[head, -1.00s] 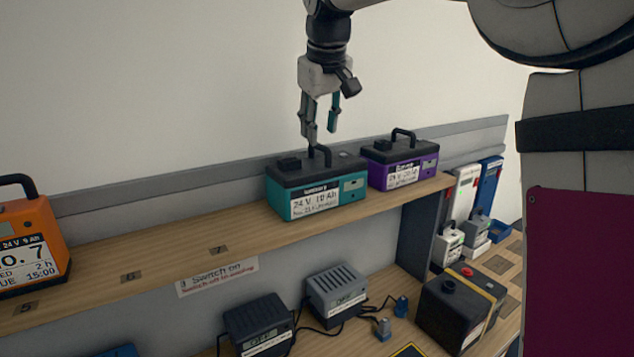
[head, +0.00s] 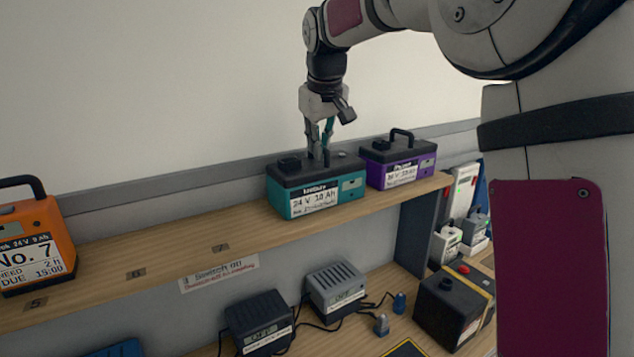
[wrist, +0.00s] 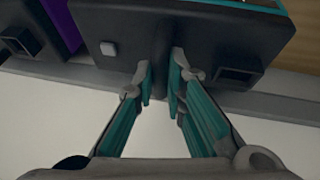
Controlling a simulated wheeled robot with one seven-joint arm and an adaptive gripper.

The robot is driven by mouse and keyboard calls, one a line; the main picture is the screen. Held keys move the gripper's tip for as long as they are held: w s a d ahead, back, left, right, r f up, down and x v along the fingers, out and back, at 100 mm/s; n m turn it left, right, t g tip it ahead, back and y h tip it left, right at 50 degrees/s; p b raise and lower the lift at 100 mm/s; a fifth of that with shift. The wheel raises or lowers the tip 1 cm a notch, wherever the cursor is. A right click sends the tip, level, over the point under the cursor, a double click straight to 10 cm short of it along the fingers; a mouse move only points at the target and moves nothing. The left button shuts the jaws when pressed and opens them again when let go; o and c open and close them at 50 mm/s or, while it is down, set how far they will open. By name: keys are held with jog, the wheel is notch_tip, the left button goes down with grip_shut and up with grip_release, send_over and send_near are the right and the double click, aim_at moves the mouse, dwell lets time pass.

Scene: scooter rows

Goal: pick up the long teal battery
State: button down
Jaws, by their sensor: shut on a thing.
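The long teal battery (head: 318,193) has a black top and a white label reading 24 V, and it sits on the upper wooden shelf. My gripper (head: 318,152) comes down from above and is shut on the battery's top handle, which the fingers mostly hide in the head view. In the wrist view, my gripper (wrist: 162,85) has its two fingertips close on either side of the handle, over the battery's dark top (wrist: 215,40). The battery still appears to rest on the shelf.
A purple battery (head: 400,168) stands close on the right of the teal one. An orange battery (head: 35,245) stands far left on the shelf (head: 180,255). Chargers (head: 335,290) and a black box (head: 452,305) sit on the bench below. The wall is close behind.

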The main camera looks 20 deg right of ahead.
jog(key=shift+r, duration=0.2)
